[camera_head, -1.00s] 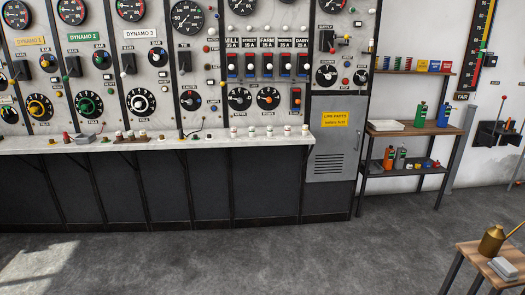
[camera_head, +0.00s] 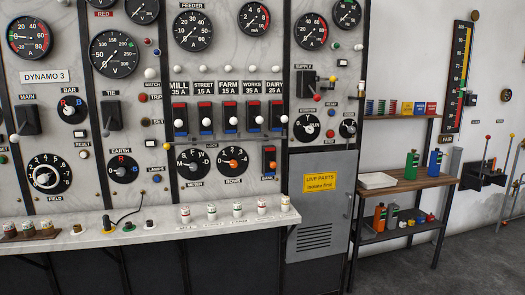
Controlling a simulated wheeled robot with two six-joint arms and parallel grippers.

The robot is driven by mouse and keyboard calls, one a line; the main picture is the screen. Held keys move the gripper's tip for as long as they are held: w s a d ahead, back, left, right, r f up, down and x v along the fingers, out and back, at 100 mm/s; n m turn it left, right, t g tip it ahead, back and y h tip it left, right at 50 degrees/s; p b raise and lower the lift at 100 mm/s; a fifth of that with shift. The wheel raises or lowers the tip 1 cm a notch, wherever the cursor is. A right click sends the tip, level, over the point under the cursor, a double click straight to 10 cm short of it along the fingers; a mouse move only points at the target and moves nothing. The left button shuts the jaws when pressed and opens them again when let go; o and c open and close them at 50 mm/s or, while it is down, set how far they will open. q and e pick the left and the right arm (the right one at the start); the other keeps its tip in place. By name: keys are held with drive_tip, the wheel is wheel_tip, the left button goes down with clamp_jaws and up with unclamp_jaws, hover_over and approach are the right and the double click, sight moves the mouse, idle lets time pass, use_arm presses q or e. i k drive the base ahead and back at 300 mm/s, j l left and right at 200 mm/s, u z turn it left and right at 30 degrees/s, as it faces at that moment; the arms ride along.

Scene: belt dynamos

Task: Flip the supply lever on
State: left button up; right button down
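The supply switch (camera_head: 308,83) is a dark block under the SUPPLY label (camera_head: 303,68), on the right-hand panel of the switchboard. A short lever arm sticks out from the block to the right. A small red knob (camera_head: 317,98) shows just below the block. At this size I cannot tell for sure whether the lever stands on or off. Neither of my grippers shows in the head view, and nothing covers the switch.
A marble ledge (camera_head: 160,236) juts out below the panels, bearing several white fuse holders. Below the supply panel is a grey door with a yellow warning label (camera_head: 319,182). A shelf (camera_head: 405,184) with bottles and a tray stands to the right. Grey floor (camera_head: 440,270) shows at lower right.

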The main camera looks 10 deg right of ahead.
sight(317, 97)
drive_tip(key=i+z, duration=0.1)
drive_tip(key=i, duration=0.45)
drive_tip(key=i+j+z, duration=0.1)
drive_tip(key=i, duration=0.45)
drive_tip(key=i+j+z, duration=0.15)
drive_tip(key=i, duration=0.35)
drive_tip(key=i+j+z, duration=0.3)
drive_tip(key=i+z, duration=0.15)
drive_tip(key=i, duration=0.15)
drive_tip(key=i+j+z, duration=0.4)
drive_tip(key=i+j, duration=0.1)
drive_tip(key=i, duration=0.05)
